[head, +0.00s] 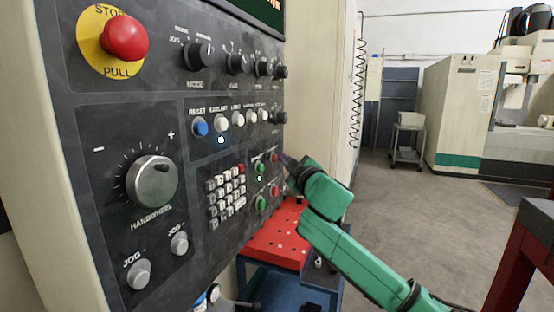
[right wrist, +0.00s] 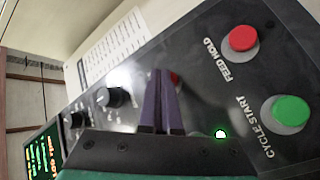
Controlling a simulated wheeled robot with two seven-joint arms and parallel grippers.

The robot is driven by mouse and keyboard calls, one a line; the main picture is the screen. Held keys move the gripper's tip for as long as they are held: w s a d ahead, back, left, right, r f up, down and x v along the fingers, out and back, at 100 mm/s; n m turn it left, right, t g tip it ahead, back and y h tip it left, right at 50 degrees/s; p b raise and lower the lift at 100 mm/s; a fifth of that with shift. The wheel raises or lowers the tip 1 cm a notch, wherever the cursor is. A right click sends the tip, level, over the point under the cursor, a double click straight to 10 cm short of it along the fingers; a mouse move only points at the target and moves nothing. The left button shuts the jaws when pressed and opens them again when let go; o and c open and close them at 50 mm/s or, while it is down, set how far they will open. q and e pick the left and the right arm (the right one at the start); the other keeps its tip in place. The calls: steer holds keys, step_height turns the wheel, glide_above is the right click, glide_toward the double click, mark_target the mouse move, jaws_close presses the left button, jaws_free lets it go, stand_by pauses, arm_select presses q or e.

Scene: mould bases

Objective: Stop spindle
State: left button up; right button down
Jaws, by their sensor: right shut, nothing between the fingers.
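The machine's control panel (head: 190,155) fills the left of the head view. Upper and lower pairs of buttons sit near its right edge. The upper red button (head: 275,157) is beside the tips of my right gripper (head: 285,161). The upper green button (head: 260,168) has a lit lamp below it. In the right wrist view, my right gripper (right wrist: 163,72) is shut and empty, its fingers pointing at a red button (right wrist: 176,79) they mostly cover. That button's label is hidden, and I cannot tell if the fingers touch it. My left gripper is not in view.
A red FEED HOLD button (right wrist: 240,39) and green CYCLE START button (right wrist: 288,113) are close to the fingers. A red emergency stop (head: 124,38) is at upper left. A red-topped stand (head: 272,244) is below the panel. Open floor lies to the right.

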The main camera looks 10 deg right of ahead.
steer(key=shift+s+d, duration=0.3)
steer(key=shift+d, duration=0.15)
steer(key=s+d, duration=0.1)
steer(key=d, duration=0.1)
steer(key=s+d+p, duration=0.1)
steer(key=d, duration=0.1)
steer(key=shift+s+d, duration=0.1)
steer(key=shift+s, duration=0.2)
stand_by(0.4)
